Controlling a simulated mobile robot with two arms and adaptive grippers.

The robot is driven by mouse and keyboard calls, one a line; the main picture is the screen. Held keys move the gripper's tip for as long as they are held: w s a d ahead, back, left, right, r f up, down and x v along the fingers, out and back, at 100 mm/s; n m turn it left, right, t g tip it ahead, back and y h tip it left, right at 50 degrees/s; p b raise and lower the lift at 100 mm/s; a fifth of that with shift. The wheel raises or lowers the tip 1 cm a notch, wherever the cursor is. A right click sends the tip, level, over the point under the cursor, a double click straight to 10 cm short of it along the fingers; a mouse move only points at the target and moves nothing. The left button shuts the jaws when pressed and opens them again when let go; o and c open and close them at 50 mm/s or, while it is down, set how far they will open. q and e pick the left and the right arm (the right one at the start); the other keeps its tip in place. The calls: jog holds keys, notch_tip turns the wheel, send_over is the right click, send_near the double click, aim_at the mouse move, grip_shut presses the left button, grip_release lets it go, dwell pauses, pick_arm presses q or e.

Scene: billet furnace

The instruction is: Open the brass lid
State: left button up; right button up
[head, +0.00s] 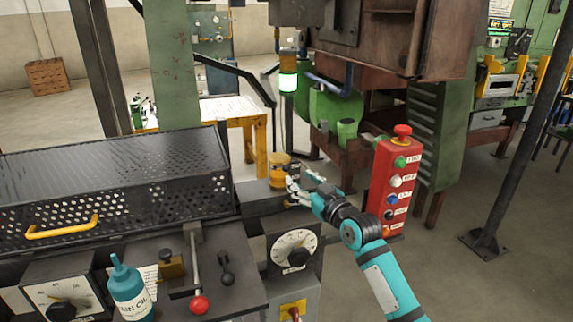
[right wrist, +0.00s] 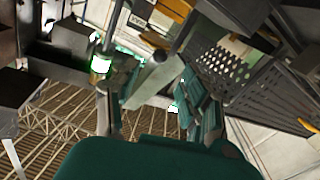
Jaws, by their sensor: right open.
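A small brass-yellow cylinder (head: 279,175), which looks like the brass lid on its cup, stands on the dark machine ledge right of the perforated cover. I cannot tell the lid from the cup at this size. My right gripper (head: 301,182) is just right of it, with its fingers spread and pointing toward it. In the right wrist view the fingers of my right gripper (right wrist: 150,85) are apart with nothing held between them. A yellow-orange piece shows at the top of that view, but I cannot tell whether it is the lid. My left gripper is out of view.
The black perforated cover (head: 120,190) with a yellow handle (head: 62,227) fills the left. A dial (head: 293,250), a red-knobbed lever (head: 199,303) and a teal oil bottle (head: 131,290) are in front. A red button box (head: 394,188) stands close right of my arm.

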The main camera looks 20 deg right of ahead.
aim_at(288, 170)
jog(key=p+x, duration=0.1)
jog(key=x, duration=0.7)
jog(key=shift+w, duration=0.15)
grip_shut()
dwell(0.3)
